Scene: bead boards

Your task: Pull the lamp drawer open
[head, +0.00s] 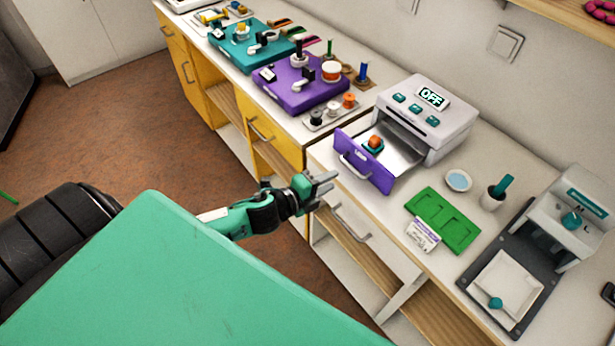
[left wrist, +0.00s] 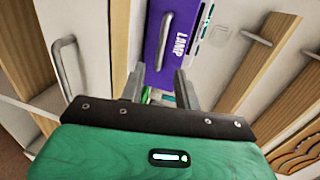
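The lamp drawer has a purple front (head: 366,157) with a pale bar handle (head: 354,170). It stands pulled out from the white lamp unit (head: 430,112), whose display reads OFF. My right gripper is not in view.
A purple board (head: 290,95) lies on the yellow-fronted counter behind.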

